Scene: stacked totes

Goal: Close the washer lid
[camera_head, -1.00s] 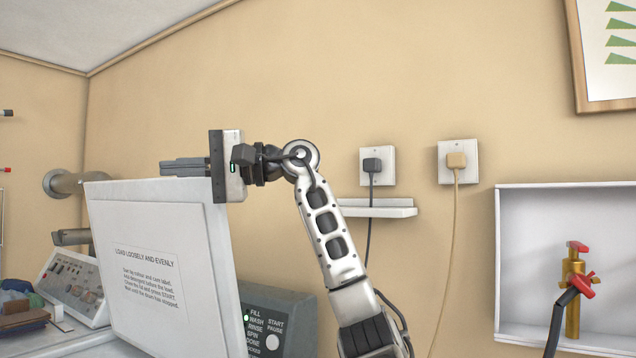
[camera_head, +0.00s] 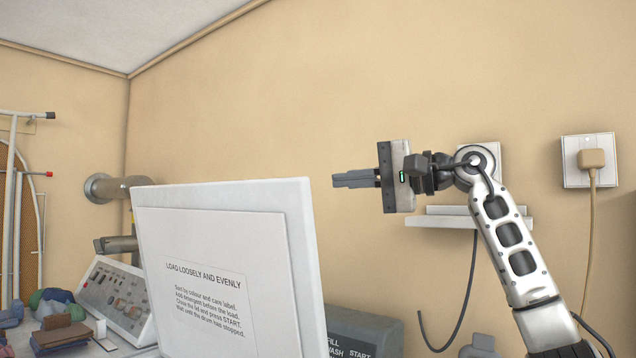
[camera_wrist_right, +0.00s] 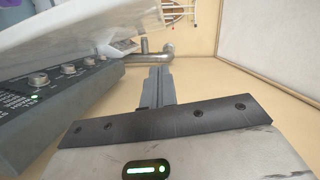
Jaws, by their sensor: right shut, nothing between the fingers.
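The white washer lid (camera_head: 228,265) stands raised and nearly upright in the head view, with its printed label facing me. My right gripper (camera_head: 338,180) is to the right of the lid's top edge and a little above it, apart from it, with its fingers pointing left. It is shut and empty. In the right wrist view, the shut fingers (camera_wrist_right: 158,78) point ahead, and the lid (camera_wrist_right: 70,38) shows as a white slab at upper left. The washer's control panel (camera_head: 350,335) is partly hidden behind the lid. My left gripper is not in view.
A grey pipe (camera_head: 110,187) comes from the wall behind the lid. A sloped panel with knobs (camera_head: 115,300) and folded cloths (camera_head: 60,335) are at left. A small white shelf (camera_head: 445,221) and a plug socket (camera_head: 590,160) are on the wall behind my right arm.

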